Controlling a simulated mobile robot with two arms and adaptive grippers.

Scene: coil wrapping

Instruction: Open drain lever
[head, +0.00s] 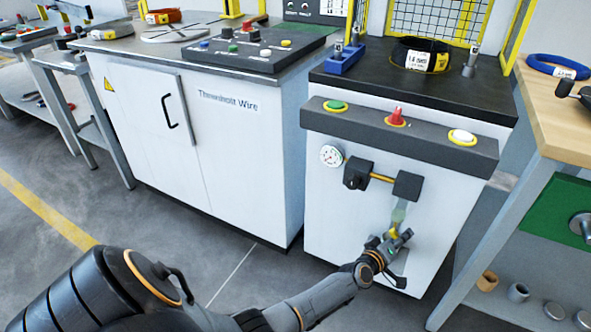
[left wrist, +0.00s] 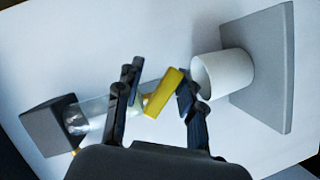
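The yellow drain lever (left wrist: 163,94) sits under a clear glass bowl (left wrist: 90,115), below the dark block on the front of the white machine. In the head view the lever (head: 394,233) is partly hidden by my left gripper (head: 390,241). In the left wrist view my left gripper (left wrist: 160,76) has its fingers apart, with the lever between them. The lever's end lies close to the right finger; I cannot tell whether they touch. My right gripper is not in view.
A white cup (left wrist: 222,74) stands on a grey holder plate (left wrist: 268,75) just past the lever. A pressure gauge (head: 331,156) and a black knob (head: 357,173) are up to the left. A wooden-topped bench (head: 560,125) stands at the right.

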